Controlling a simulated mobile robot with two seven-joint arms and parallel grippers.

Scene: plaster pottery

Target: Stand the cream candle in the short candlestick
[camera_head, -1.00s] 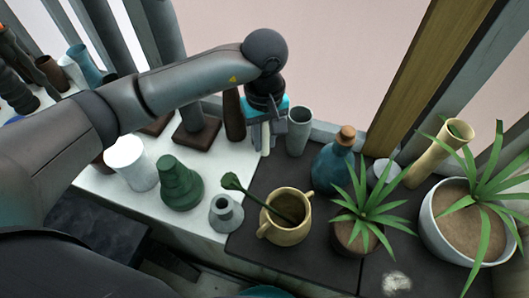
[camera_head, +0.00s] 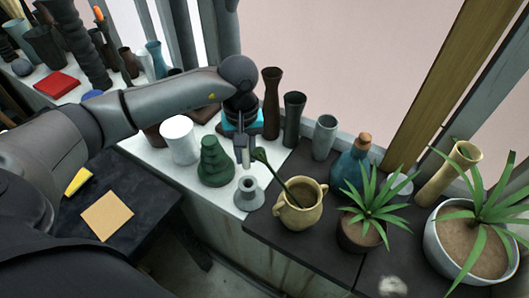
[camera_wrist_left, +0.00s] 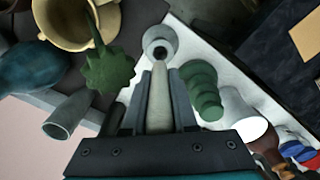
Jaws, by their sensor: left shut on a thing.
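My left gripper (camera_head: 242,148) is shut on the cream candle (camera_wrist_left: 159,105), which lies between its fingers in the left wrist view. In the head view the candle (camera_head: 245,158) hangs below the gripper, roughly upright. The short candlestick (camera_head: 249,195) is grey with a wide foot and an open socket, and stands on the white surface. It also shows in the left wrist view (camera_wrist_left: 160,43), just beyond the candle's end. The candle appears above the candlestick and apart from it; the exact gap is hard to tell. My right gripper is out of view.
A green stepped vase (camera_head: 215,163) and a white cup (camera_head: 180,140) stand left of the candlestick. A tan two-handled pot (camera_head: 300,212) with a dark green stem leaning out stands close on the right. Dark vases (camera_head: 293,118) stand behind.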

